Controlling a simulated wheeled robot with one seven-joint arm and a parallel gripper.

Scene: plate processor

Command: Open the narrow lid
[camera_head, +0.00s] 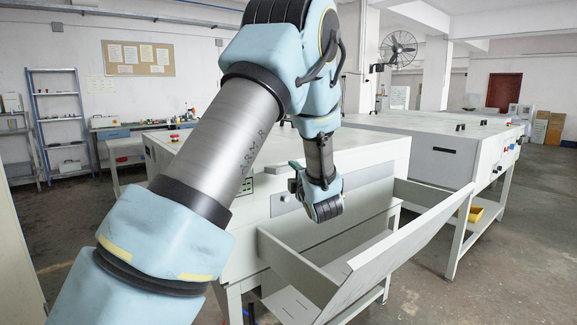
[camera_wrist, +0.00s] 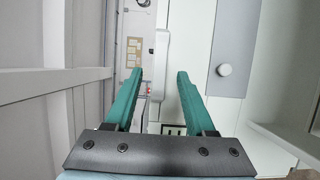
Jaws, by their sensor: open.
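The near plate processor (camera_head: 360,150) is a pale cabinet with a flat top. I cannot make out the outline of a separate narrow lid on it. My gripper (camera_head: 297,183) is by the upper front of this cabinet, with its teal fingers apart. In the wrist view the open gripper (camera_wrist: 160,73) has nothing clamped in it. A rounded white handle-like bar (camera_wrist: 162,60) appears between the fingertips in that picture; I cannot tell how far beyond them it is. My arm hides part of the cabinet.
A large sloping panel (camera_head: 410,245) and open tray extend from the cabinet front below my gripper. A second long machine (camera_head: 440,150) stands behind right, with a yellow bin (camera_head: 476,214) under it. Shelves (camera_head: 55,120) and a workbench are at the back left. Floor is free at right.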

